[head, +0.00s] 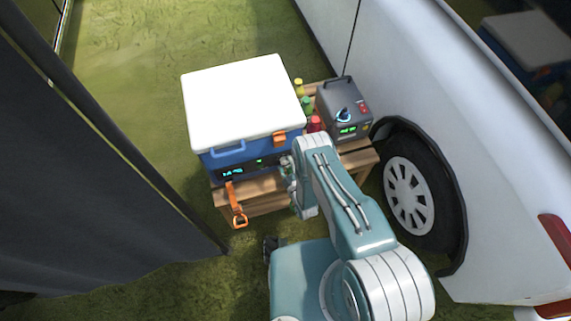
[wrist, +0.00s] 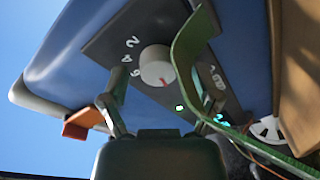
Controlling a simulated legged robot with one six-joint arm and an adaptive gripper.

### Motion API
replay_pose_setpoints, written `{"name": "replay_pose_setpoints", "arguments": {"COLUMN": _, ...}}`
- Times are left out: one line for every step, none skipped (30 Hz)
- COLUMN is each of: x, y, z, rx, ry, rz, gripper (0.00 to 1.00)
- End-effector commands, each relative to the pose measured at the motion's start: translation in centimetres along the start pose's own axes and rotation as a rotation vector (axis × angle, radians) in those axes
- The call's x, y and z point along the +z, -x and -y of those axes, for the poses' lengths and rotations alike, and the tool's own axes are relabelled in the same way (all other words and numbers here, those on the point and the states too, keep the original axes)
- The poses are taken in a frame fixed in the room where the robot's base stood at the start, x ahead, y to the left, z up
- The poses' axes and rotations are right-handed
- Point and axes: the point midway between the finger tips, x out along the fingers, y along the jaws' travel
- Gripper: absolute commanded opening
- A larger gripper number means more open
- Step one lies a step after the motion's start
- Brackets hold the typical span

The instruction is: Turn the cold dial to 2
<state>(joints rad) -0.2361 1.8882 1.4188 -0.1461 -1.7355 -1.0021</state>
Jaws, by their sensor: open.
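The cold dial (wrist: 157,66) is a round light-coloured knob on the dark panel (wrist: 105,45) of a blue cooler (head: 243,150) with a white lid. In the wrist view its red mark points down and slightly right, away from the printed 2 (wrist: 132,41), 4 and 6. A small green light and a cyan display (wrist: 222,121) show on the same panel. My gripper (wrist: 158,60) is open, with its fingers on either side of the dial; I cannot tell whether they touch it. In the head view my gripper (head: 287,170) is at the cooler's front right, and my arm hides the dial.
The cooler stands on a wooden table (head: 262,205). A grey power unit (head: 345,106) and several small bottles (head: 307,104) stand to its right. An orange strap (head: 237,208) hangs in front. A white van (head: 430,70) borders the right, a dark curtain (head: 80,180) the left.

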Motion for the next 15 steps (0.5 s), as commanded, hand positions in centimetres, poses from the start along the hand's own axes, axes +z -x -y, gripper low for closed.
{"name": "replay_pose_setpoints", "arguments": {"x": 0.0, "y": -0.01, "z": 0.0, "rx": 0.0, "ry": 0.0, "rz": 0.0, "gripper": 0.81}}
{"name": "replay_pose_setpoints", "arguments": {"x": 0.01, "y": 0.0, "z": 0.0, "rx": 0.0, "ry": 0.0, "rz": 0.0, "gripper": 0.81}}
{"name": "replay_pose_setpoints", "arguments": {"x": 0.01, "y": 0.0, "z": -0.01, "rx": 0.0, "ry": 0.0, "rz": 0.0, "gripper": 0.81}}
{"name": "replay_pose_setpoints", "arguments": {"x": 0.01, "y": 0.01, "z": -0.01, "rx": 0.0, "ry": 0.0, "rz": 0.0, "gripper": 0.81}}
{"name": "replay_pose_setpoints", "arguments": {"x": 0.01, "y": 0.01, "z": -0.01, "rx": 0.0, "ry": 0.0, "rz": 0.0, "gripper": 0.81}}
{"name": "replay_pose_setpoints", "arguments": {"x": 0.01, "y": 0.02, "z": -0.01, "rx": 0.0, "ry": 0.0, "rz": 0.0, "gripper": 0.63}}
{"name": "replay_pose_setpoints", "arguments": {"x": 0.01, "y": 0.02, "z": -0.01, "rx": 0.0, "ry": 0.0, "rz": 0.0, "gripper": 0.5}}
{"name": "replay_pose_setpoints", "arguments": {"x": 0.01, "y": 0.02, "z": -0.01, "rx": 0.0, "ry": 0.0, "rz": 0.0, "gripper": 0.36}}
{"name": "replay_pose_setpoints", "arguments": {"x": 0.01, "y": 0.02, "z": -0.01, "rx": 0.0, "ry": 0.0, "rz": 0.0, "gripper": 0.18}}
{"name": "replay_pose_setpoints", "arguments": {"x": 0.01, "y": 0.03, "z": 0.0, "rx": -0.001, "ry": 0.0, "rz": 0.0, "gripper": 0.05}}
{"name": "replay_pose_setpoints", "arguments": {"x": 0.01, "y": 0.02, "z": 0.01, "rx": -0.001, "ry": 0.0, "rz": 0.0, "gripper": 0.0}}
{"name": "replay_pose_setpoints", "arguments": {"x": 0.01, "y": 0.02, "z": 0.02, "rx": -0.002, "ry": 0.0, "rz": 0.0, "gripper": 0.0}}
{"name": "replay_pose_setpoints", "arguments": {"x": 0.02, "y": 0.0, "z": 0.05, "rx": -0.002, "ry": 0.0, "rz": 0.0, "gripper": 0.0}}
{"name": "replay_pose_setpoints", "arguments": {"x": 0.02, "y": 0.0, "z": 0.06, "rx": -0.002, "ry": 0.0, "rz": 0.0, "gripper": 0.0}}
{"name": "replay_pose_setpoints", "arguments": {"x": 0.02, "y": 0.0, "z": 0.07, "rx": -0.003, "ry": 0.0, "rz": 0.0, "gripper": 0.0}}
